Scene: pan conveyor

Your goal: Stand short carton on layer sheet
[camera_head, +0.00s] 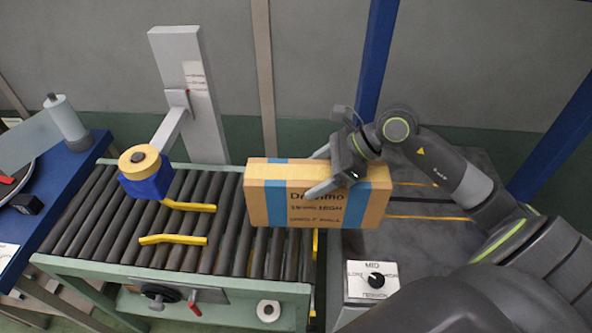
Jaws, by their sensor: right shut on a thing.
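A brown carton (272,207) with two blue bands, printed text and yellowish tape along its top is in the middle of the head view. My right gripper (318,172) is shut on it, with its fingers across the top and front of the box near the right half. The carton overlaps the right end of the roller conveyor and the grey surface beside it; whether it touches anything below is hidden. I cannot make out a layer sheet for certain. My left gripper is not in view.
The roller conveyor (120,226) has yellow guide bars (174,240) on it. A post carries an arm with a blue and yellow head (146,178) over the rollers. A grey machine surface (418,229) and a dial box (373,281) lie right. A blue table (78,165) stands left.

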